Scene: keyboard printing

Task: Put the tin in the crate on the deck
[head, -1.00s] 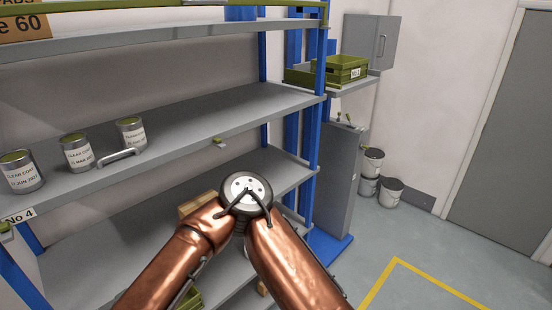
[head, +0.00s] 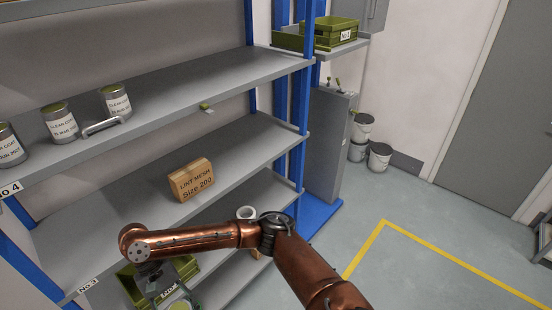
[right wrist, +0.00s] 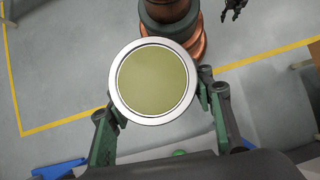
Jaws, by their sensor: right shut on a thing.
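My right gripper (right wrist: 155,97) is shut on a tin (right wrist: 152,80) with an olive lid and a pale rim, seen from above in the right wrist view. In the head view the tin (head: 181,304) is at the bottom edge, partly cut off, below my bent copper right arm and in front of the lower shelves. An olive green crate (head: 345,36) labelled No 1 stands on a grey deck (head: 352,47) beyond the blue rack post. A small dark claw, apparently my left gripper (right wrist: 235,10), shows at the top of the right wrist view; its jaws are unclear.
Several similar tins (head: 60,122) stand on the upper shelf (head: 180,98) near a grey handle (head: 101,127). A cardboard box (head: 191,180) sits on the shelf below. Another green crate (head: 132,286) is low, behind my gripper. Blue posts (head: 300,130) border the rack.

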